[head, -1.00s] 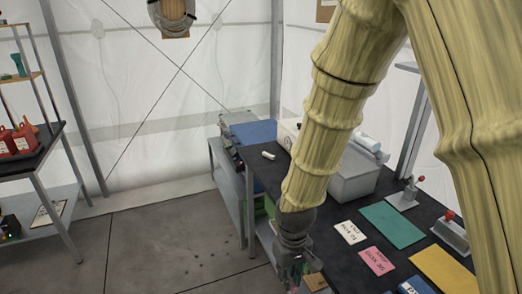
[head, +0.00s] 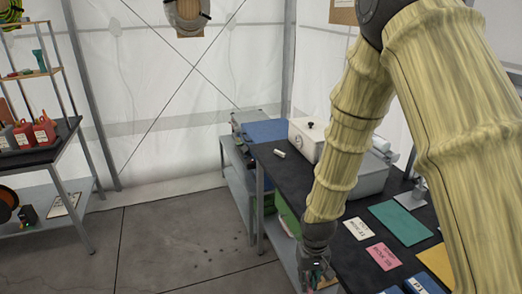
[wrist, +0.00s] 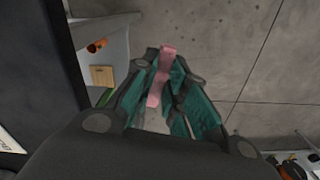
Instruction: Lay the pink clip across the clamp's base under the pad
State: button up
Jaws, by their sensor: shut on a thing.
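My gripper (head: 316,272) hangs low by the left edge of the black table in the head view. In the wrist view its teal-padded fingers (wrist: 172,98) are shut on the pink clip (wrist: 163,76), a narrow strip lying lengthwise between them with its far end sticking out past the tips. Grey floor shows beyond it. A clamp (head: 414,194) with a pale base plate stands at the back right of the table, partly cut off by my arm. Its pad cannot be made out.
The black table (head: 271,165) carries a white lidded box (head: 306,138), a grey bin (head: 366,180), a green sheet (head: 401,221), a pink card (head: 384,256) and a white card (head: 357,228). A shelf with red cans (head: 44,132) stands left. The floor (head: 170,235) between is clear.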

jog(key=w+d+f+m, duration=0.1)
jog(key=d+f, duration=0.2)
jog(key=f, duration=0.1)
jog(key=shift+w+d+f, duration=0.2)
jog(key=shift+w+f, duration=0.1)
jog(key=shift+f, duration=0.05)
jog(key=shift+d, duration=0.1)
dwell(0.4)
